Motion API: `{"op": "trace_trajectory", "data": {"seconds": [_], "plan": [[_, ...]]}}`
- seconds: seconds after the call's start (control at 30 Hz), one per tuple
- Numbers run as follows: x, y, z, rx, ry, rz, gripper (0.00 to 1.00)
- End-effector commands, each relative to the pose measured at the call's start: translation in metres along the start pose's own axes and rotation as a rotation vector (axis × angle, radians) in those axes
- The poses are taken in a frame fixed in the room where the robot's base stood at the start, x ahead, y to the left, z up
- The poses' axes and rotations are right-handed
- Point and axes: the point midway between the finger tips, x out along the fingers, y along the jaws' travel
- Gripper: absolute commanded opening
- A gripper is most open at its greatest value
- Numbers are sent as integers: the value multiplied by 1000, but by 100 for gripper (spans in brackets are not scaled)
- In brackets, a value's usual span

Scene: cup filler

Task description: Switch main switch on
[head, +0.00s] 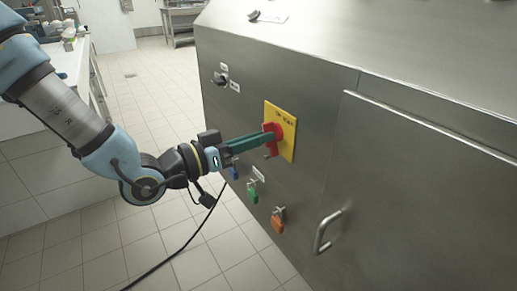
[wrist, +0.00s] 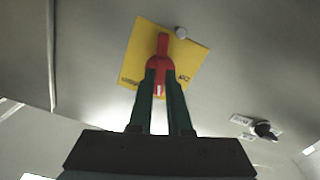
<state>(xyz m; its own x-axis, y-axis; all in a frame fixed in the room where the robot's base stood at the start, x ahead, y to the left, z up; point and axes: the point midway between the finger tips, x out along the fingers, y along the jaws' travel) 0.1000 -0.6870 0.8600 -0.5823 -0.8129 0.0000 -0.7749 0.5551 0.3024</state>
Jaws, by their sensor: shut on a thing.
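The main switch is a red rotary handle (head: 273,133) on a yellow square plate (head: 288,124), fixed to the front of the steel cabinet. In the wrist view the red handle (wrist: 163,46) stands in the middle of the yellow plate (wrist: 140,45), which looks tilted there. My gripper (head: 268,142) reaches the handle from the left with its long green fingers. In the wrist view my gripper (wrist: 161,82) has a finger on each side of the handle's lower part and is shut on it. The fingers hide part of the handle.
A black rotary knob (head: 220,80) with labels sits at the upper left of the panel. A metal door handle (head: 322,232) sticks out at the lower right. A black cable lies on the tiled floor.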

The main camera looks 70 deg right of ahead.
Motion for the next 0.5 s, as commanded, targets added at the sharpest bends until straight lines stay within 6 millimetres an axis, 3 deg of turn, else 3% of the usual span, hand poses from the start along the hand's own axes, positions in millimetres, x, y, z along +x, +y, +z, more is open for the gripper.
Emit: {"op": "trace_trajectory", "data": {"seconds": [0.5], "plan": [[0,-1,2,287,-1,-1,0]]}}
